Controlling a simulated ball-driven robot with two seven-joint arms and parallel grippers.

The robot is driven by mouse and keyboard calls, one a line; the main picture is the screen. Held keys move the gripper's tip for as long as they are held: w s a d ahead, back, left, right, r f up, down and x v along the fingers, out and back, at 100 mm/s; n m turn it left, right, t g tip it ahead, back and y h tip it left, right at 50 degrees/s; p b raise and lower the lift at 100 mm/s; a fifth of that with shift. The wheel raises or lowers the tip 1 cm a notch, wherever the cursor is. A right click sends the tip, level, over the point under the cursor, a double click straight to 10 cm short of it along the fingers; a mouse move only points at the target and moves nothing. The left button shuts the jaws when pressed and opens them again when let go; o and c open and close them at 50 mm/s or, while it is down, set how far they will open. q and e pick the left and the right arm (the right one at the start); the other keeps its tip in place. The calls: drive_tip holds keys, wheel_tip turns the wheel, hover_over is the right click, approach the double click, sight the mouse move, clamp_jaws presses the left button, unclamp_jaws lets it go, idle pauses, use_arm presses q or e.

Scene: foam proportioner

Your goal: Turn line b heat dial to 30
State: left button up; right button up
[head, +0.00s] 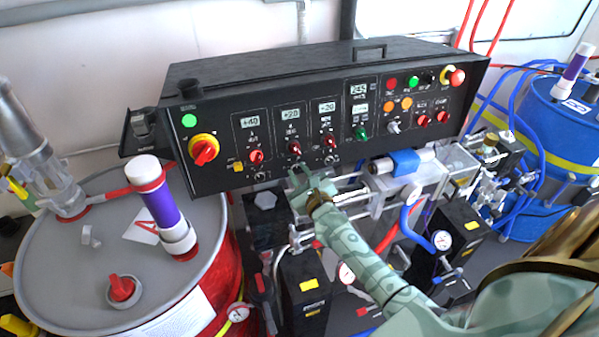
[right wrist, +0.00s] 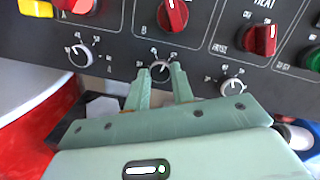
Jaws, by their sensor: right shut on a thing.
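The black control panel (head: 215,150) carries a row of small white-rimmed dials under red knobs. The line B heat dial (right wrist: 160,71) is the middle one in the right wrist view, below the red knob marked B (right wrist: 172,15). My right gripper (right wrist: 160,76) is shut on this dial, one finger on each side. In the head view my right gripper (head: 301,176) reaches the panel's lower edge and hides the dial. The dial's pointer setting is too small to read surely. My left gripper is not in view.
Neighbouring dials sit close by, to the left (right wrist: 80,55) and right (right wrist: 232,87) in the right wrist view. A red drum (head: 90,315) stands at the left, a blue drum (head: 548,125) at the right. Pipes, hoses and a pump (head: 410,180) crowd the space below the panel.

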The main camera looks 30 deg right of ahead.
drive_tip(key=n+y+p, duration=0.1)
drive_tip(key=n+p, duration=0.1)
drive_tip(key=n, duration=0.3)
drive_tip(key=shift+r, duration=0.2)
drive_tip(key=n+g+y+p, duration=0.1)
drive_tip(key=n+p, duration=0.3)
drive_tip(key=n, duration=0.2)
drive_tip(key=shift+d+r, duration=0.1)
drive_tip(key=n+g+p, duration=0.1)
drive_tip(key=n+p, duration=0.3)
drive_tip(key=n, duration=0.2)
drive_tip(key=n+p, duration=0.2)
drive_tip(key=n, duration=0.1)
drive_tip(key=shift+g, duration=0.4)
drive_tip(key=shift+n+p, duration=0.5)
drive_tip(key=shift+n, duration=0.1)
drive_tip(key=o, duration=1)
